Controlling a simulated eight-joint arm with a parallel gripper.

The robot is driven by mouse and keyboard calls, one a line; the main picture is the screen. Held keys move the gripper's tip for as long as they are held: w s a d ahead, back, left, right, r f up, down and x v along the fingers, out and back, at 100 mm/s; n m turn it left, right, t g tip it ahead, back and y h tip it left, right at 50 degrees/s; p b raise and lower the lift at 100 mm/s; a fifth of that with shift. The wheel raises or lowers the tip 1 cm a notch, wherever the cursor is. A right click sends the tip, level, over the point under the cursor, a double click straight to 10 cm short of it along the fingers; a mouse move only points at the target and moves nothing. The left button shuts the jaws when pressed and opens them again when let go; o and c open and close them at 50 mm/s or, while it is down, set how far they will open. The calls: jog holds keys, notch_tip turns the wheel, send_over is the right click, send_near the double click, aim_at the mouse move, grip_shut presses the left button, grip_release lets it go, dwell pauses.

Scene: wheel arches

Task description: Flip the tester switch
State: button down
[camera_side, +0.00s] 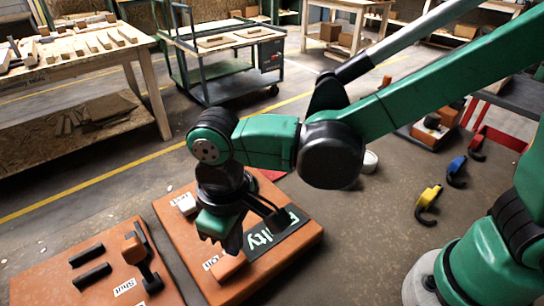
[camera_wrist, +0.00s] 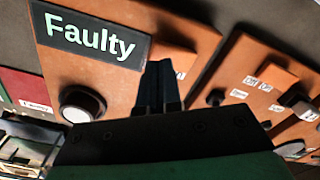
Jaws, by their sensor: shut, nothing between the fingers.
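The tester is an orange box (camera_side: 285,245) with a black "Faulty" plate (camera_side: 276,236); the plate also shows in the wrist view (camera_wrist: 90,35). A raised orange block (camera_side: 228,266), seemingly the switch, sits beside a white "On" label (camera_side: 210,262) near the box's front. In the wrist view this block (camera_wrist: 176,60) is partly hidden behind my fingers. My gripper (camera_side: 233,248) is shut and empty, pointing down over the block; I cannot tell whether the fingertips touch it. A white part (camera_side: 184,202) with a "Test" label is at the box's far left.
A second orange panel (camera_side: 60,258) with black bars, an upright lever (camera_side: 134,250) and a "Shut" label is close on the left. Yellow (camera_side: 428,205), blue (camera_side: 456,170) and red hooked items lie on the floor to the right. A wooden workbench (camera_side: 80,50) and a green cart stand behind.

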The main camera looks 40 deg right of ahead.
jog(key=shift+f, duration=0.95)
dwell(0.4)
jog(key=shift+r, duration=3.5)
